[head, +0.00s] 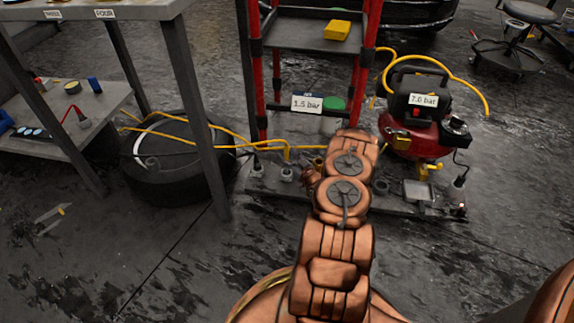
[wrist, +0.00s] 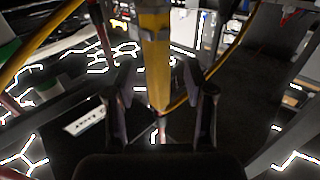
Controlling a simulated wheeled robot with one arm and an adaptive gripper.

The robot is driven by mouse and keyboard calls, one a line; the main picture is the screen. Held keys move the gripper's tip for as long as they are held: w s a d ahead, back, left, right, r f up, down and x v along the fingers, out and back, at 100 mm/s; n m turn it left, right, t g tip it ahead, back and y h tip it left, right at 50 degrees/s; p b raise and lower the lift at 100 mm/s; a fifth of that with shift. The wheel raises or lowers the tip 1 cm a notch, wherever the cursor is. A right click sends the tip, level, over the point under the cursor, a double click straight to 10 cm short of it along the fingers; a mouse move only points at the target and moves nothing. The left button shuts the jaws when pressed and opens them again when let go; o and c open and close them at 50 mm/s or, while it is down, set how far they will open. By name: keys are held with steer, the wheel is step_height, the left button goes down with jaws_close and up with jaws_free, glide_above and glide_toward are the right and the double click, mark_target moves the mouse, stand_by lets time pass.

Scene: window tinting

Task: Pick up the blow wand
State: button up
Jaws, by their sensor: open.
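In the wrist view my gripper (wrist: 160,88) is open, with one dark finger on each side of the picture's middle. A yellow upright piece (wrist: 156,58), which looks like the blow wand, shows between the fingers and narrows towards the bottom. Gaps show on both sides, so neither finger visibly closes on it. In the head view my copper arm reaches forward to the red rack, and my gripper is hidden beyond it. I cannot make out the wand clearly there.
A yellow hose (head: 190,132) runs past a black tyre (head: 172,160) towards the rack (head: 318,31). The rack bears a "1.5 bar" label (head: 307,104). A workbench (head: 130,10) is at left.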

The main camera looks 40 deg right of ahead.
steer(key=shift+w+d, duration=0.2)
steer(key=shift+w, duration=0.6)
jaws_close()
